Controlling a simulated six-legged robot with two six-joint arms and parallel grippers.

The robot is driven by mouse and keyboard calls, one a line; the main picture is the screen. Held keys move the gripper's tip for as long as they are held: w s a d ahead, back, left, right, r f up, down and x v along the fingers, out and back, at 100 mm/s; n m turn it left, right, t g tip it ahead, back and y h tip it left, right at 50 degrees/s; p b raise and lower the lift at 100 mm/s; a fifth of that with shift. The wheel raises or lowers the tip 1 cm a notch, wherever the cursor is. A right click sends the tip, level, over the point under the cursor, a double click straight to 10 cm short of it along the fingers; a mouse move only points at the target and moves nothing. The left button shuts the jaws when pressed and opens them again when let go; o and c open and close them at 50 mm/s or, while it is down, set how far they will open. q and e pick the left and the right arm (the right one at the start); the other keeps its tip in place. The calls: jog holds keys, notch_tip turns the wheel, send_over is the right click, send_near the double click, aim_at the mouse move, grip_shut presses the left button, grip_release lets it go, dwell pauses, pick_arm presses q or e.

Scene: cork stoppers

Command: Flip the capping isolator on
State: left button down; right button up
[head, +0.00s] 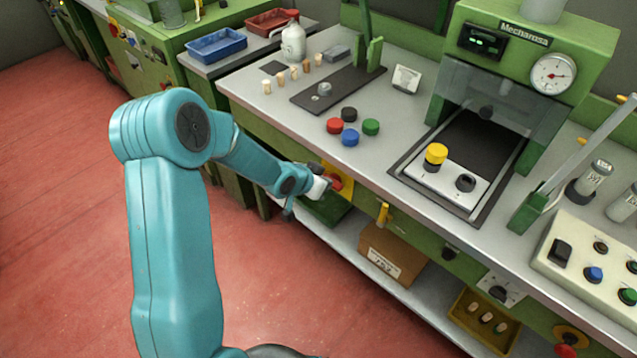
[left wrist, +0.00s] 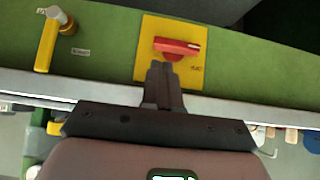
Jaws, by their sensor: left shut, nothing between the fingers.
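The capping isolator is most likely the red rotary handle (left wrist: 176,47) on a yellow plate (left wrist: 150,67) on the green front panel of the bench; its label is too small to read. In the head view the red handle (head: 334,183) and yellow plate (head: 346,178) show just beyond my left gripper (head: 322,190). In the left wrist view the shut, empty fingers of my left gripper (left wrist: 163,70) point at the plate, with their tips just at the handle's lower left edge. I cannot tell whether they touch it. My right gripper is not in view.
A yellow lever (left wrist: 47,45) sticks out of the same panel; it also shows in the head view (head: 383,214). The bench top (head: 300,122) overhangs the panel. A lower shelf (head: 350,252) holds a cardboard box (head: 392,254). Red floor lies open in front.

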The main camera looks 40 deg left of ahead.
aim_at(338, 185)
pick_arm(q)
jog(key=x, duration=0.5)
jog(key=shift+r, duration=0.1)
jog(key=shift+s, duration=0.1)
jog(key=shift+a, duration=0.1)
